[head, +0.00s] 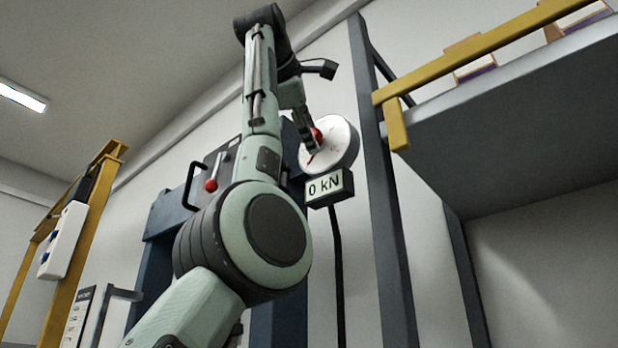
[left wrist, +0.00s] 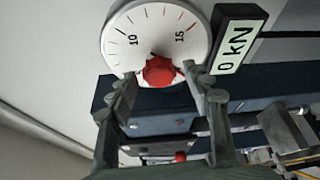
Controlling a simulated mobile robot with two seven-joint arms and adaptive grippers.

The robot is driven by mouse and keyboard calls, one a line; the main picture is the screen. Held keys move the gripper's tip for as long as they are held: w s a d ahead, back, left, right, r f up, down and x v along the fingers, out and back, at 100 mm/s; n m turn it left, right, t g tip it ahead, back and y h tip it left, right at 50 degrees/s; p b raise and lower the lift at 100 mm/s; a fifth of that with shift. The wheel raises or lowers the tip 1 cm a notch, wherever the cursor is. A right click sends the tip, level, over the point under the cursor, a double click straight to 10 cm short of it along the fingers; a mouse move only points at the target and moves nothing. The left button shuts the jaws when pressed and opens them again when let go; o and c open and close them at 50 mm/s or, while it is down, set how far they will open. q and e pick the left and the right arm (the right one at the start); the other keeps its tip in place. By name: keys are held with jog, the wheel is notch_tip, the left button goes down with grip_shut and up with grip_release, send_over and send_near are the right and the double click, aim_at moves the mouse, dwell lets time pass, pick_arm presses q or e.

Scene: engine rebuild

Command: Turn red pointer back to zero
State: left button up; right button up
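The round white dial (head: 330,148) is on the wall side and also fills the top of the left wrist view (left wrist: 127,33). A red knob (left wrist: 160,71) is at its centre. A thin red line (head: 311,158) at the dial's lower left in the head view looks like the pointer. In the left wrist view a short red mark (left wrist: 192,27) lies near 15. My left gripper (head: 312,136) is at the dial face. Its fingers are apart on either side of the knob, with a gap visible. The right gripper is out of view.
A display (head: 329,187) reading "0 kN" is just below the dial. A lever with a red ball (head: 211,185) is on a grey panel to the left. A grey shelf with a yellow rail (head: 470,54) juts out at right, beside a dark post (head: 374,190).

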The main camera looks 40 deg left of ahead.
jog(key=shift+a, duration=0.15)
pick_arm(q)
jog(key=v, duration=1.2)
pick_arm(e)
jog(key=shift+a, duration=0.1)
pick_arm(q)
jog(key=shift+w+a, duration=0.1)
